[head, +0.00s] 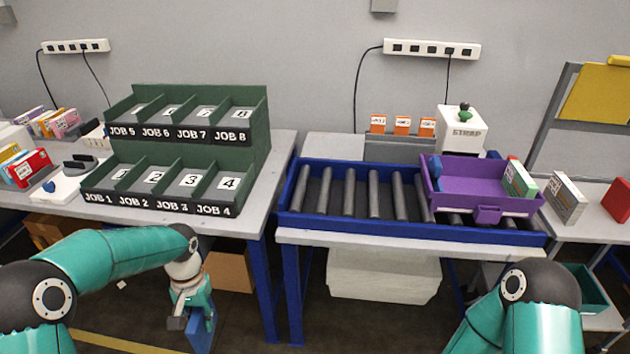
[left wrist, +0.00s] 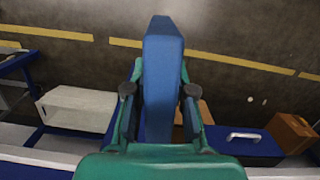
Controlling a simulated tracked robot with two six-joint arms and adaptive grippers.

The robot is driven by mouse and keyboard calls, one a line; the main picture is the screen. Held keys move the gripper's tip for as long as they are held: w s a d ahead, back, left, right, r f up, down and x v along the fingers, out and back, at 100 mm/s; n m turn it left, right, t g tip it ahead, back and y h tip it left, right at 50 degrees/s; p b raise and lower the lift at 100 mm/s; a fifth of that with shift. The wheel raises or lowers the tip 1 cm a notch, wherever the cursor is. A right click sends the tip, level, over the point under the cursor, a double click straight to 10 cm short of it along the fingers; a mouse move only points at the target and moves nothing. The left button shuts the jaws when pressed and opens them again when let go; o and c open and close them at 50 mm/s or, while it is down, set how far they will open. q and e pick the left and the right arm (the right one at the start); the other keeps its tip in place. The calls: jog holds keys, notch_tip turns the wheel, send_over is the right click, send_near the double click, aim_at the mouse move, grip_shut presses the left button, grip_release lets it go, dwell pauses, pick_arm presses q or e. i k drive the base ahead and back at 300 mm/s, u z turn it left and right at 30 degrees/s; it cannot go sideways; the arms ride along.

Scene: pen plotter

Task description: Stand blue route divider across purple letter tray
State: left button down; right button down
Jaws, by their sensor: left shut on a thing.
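The blue route divider (left wrist: 163,70) is held between the two fingers of my left gripper (left wrist: 160,92) and sticks out well past the fingertips. In the head view my left gripper (head: 190,305) hangs low in front of the left table, with the divider (head: 203,332) pointing down below it and partly cut off by the frame. The purple letter tray (head: 488,191) sits on the right part of the roller conveyor, far from the gripper. A small blue piece is at its left end and a green-and-white packet (head: 520,178) stands inside its right end. My right gripper is out of view.
The blue-framed conveyor (head: 335,225) has bare rollers left of the tray. A green sorter (head: 185,150) with numbered job slots stands on the left table. A white strap machine (head: 462,131) is behind the tray. A grey box (head: 566,199) stands right of it.

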aim_at(477, 189)
jog(key=z, duration=0.75)
jog(key=k, duration=0.7)
jog(key=z, duration=0.95)
jog(key=i, duration=1.4)
jog(key=u, duration=0.3)
